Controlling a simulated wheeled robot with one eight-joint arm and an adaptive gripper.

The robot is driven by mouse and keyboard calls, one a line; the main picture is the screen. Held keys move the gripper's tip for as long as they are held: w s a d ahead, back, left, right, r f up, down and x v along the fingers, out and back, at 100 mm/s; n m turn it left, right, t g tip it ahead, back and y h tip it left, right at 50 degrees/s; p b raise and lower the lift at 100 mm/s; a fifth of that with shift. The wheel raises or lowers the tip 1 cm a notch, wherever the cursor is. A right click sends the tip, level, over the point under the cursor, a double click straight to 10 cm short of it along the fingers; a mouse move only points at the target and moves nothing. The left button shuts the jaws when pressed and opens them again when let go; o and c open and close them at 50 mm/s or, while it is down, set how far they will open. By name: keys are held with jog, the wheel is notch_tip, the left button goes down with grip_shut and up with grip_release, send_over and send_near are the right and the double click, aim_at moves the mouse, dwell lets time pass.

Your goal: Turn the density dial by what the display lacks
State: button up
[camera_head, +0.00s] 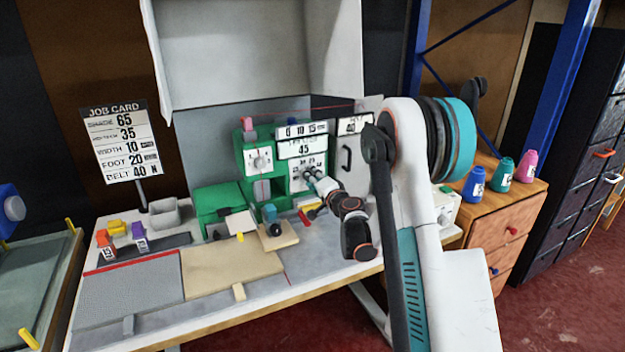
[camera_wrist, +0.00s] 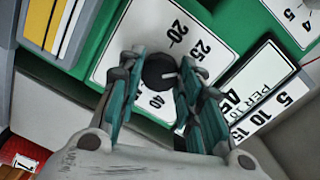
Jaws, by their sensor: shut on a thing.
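The density dial (camera_wrist: 158,74) is a round black knob on a white plate (camera_wrist: 128,42) on a green machine. In the wrist view it sits between my gripper's fingers (camera_wrist: 160,70), which are shut on it from both sides. A white mark shows on the knob's right side. The numbers 20, 25 and 40 are readable on the plate; my fingers hide others. The display (camera_head: 303,149) above the dial plate (camera_head: 312,167) reads 45, and the wrist view shows it partly (camera_wrist: 243,92). The job card (camera_head: 118,140) stands at the left; its second line reads 35.
Another dial (camera_head: 259,159) is on the machine's left part. A grey bin (camera_head: 163,213) and colored spools stand at the left.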

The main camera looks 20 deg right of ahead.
jog(key=shift+n, duration=1.1)
jog(key=o, duration=1.1)
jog(key=shift+c, duration=0.2)
jog(key=s, duration=1.2)
jog(key=shift+r, duration=0.35)
